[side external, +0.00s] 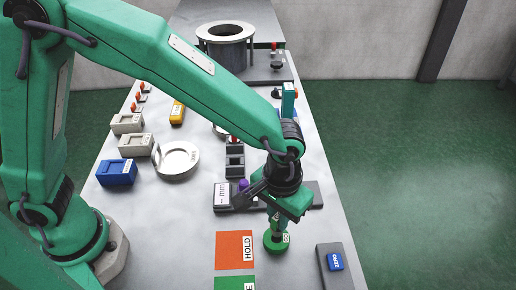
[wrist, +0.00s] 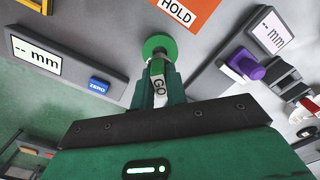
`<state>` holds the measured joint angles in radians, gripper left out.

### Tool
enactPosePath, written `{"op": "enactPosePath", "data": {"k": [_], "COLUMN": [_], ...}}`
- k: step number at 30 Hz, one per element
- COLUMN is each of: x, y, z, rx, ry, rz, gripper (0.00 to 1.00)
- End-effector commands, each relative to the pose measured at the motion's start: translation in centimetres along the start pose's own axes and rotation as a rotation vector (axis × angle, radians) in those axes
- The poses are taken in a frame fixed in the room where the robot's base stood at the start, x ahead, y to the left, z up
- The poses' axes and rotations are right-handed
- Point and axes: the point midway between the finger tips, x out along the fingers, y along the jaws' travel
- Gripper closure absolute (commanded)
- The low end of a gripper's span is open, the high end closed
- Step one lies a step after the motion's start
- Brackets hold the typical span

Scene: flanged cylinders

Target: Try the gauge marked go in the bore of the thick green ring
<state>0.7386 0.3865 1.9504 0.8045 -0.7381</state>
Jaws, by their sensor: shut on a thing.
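My gripper (side external: 279,222) points down over the front of the bench and is shut on the gauge marked go (wrist: 158,84), whose white GO label faces the wrist camera. A thick round green piece, which looks like the green ring (side external: 274,243), is at the lower end of the gauge. It also shows beyond the fingertips in the wrist view (wrist: 160,42). The gauge and my fingers cover its middle, so I cannot tell whether the gauge is in the bore or how deep.
An orange HOLD panel (side external: 233,246) lies left of the green piece. A grey unit with a blue ZERO button (side external: 335,262) is at right. A display stand with a purple part (side external: 243,185) is behind.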

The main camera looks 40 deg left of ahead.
Motion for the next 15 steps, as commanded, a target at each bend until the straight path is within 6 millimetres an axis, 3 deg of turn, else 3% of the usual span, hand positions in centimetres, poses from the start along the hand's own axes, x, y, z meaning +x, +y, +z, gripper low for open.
{"op": "enactPosePath", "data": {"k": [15], "x": [-1.5], "y": [0.0], "z": [0.0], "rx": [0.000], "ry": [0.001], "rz": [0.001], "gripper": [1.00]}}
